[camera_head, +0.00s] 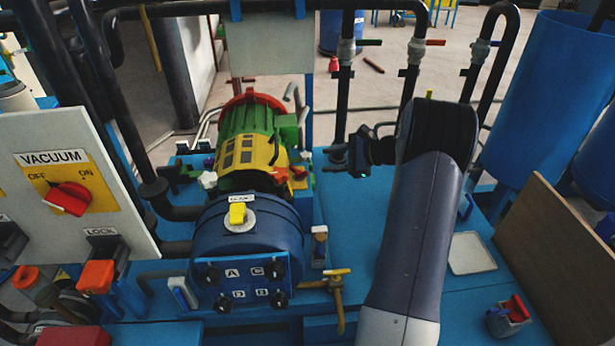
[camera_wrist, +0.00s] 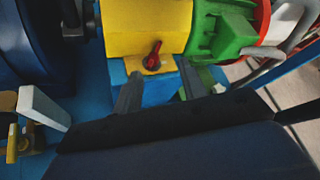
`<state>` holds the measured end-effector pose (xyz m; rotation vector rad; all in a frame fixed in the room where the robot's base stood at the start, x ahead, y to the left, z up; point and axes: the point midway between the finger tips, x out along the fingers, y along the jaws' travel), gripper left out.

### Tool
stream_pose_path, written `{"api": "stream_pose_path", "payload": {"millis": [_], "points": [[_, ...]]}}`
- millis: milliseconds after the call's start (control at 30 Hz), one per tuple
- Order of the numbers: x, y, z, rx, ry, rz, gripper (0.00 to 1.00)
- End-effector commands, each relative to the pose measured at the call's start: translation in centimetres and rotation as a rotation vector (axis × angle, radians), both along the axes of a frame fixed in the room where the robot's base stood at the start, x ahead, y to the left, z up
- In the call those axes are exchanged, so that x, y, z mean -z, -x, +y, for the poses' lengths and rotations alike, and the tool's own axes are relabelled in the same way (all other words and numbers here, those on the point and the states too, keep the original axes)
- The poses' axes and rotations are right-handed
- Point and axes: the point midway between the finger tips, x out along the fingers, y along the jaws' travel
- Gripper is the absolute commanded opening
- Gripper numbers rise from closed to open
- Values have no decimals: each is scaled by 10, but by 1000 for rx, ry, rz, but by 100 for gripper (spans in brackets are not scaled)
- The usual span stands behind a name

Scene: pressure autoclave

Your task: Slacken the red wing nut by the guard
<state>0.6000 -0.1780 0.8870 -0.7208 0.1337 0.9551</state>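The red wing nut (camera_wrist: 153,55) sits on a small yellow tab at the lower edge of the yellow guard (camera_wrist: 145,22) in the wrist view. In the head view the yellow guard (camera_head: 240,160) covers the middle of the machine, between the blue housing and the green motor; small red-orange parts show at its right side, and I cannot tell which is the wing nut. My gripper (camera_wrist: 159,84) has two grey fingers spread apart just below the nut in the wrist view, empty and not touching it. In the head view my gripper is small and dark, right of the guard.
The green motor (camera_wrist: 222,32) adjoins the guard. The blue housing (camera_head: 245,235) carries a yellow switch (camera_head: 237,213) and black knobs. A vacuum panel (camera_head: 70,190) stands at left. Upright black pipes rise behind my arm. The blue deck right of the machine is mostly clear.

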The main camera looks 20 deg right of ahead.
Motion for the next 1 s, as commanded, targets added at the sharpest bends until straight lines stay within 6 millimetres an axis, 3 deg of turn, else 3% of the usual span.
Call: {"api": "stream_pose_path", "payload": {"millis": [200,467,1000], "points": [[16,30,-2,301,-277,247,40],[24,41,-1,431,-406,354,40],[58,-22,49,428,-407,357,40]]}}
